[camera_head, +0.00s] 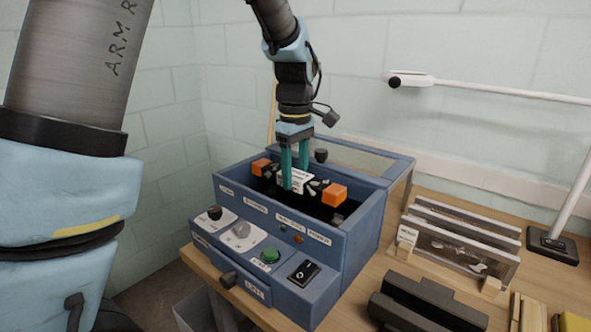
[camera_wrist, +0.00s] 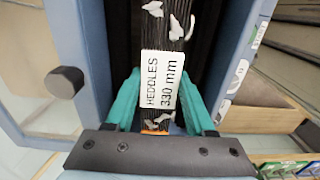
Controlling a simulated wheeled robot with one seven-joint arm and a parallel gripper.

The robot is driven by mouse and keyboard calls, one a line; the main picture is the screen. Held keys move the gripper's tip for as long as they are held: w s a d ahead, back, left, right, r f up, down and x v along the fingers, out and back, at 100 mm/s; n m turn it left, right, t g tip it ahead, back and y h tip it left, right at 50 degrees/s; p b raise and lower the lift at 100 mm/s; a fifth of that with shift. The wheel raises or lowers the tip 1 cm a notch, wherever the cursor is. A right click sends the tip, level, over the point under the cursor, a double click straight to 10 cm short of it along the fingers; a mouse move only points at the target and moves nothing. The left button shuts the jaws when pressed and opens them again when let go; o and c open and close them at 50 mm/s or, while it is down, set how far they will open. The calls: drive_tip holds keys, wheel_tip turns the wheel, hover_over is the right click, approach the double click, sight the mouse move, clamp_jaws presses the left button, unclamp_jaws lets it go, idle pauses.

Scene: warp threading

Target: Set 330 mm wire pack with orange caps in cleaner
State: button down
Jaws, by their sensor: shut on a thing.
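The wire pack (camera_wrist: 178,32) is a dark bundle with pale ties and a white label reading "HEDDLES 330 mm". Its orange caps, one at the left (camera_head: 261,167) and one at the right (camera_head: 334,194), show in the head view. My gripper (camera_head: 295,186) points down with its teal fingers shut on the pack near the label; it also shows in the wrist view (camera_wrist: 170,100). The pack lies across the open top of the blue cleaner (camera_head: 352,245), about at rim level. Whether it touches the cleaner inside is hidden.
The cleaner's hinged lid (camera_head: 372,160) stands open behind the tub. Its front panel has knobs, a green button (camera_head: 270,256) and a black rocker switch (camera_head: 304,271). A rack of flat frames (camera_head: 460,243) and a black holder (camera_head: 428,305) stand on the bench at right.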

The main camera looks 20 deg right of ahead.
drive_tip(key=shift+f+b, duration=1.25)
drive_tip(key=shift+f, duration=1.4)
drive_tip(key=shift+f, duration=0.5)
drive_tip(key=shift+c, duration=0.8)
unclamp_jaws()
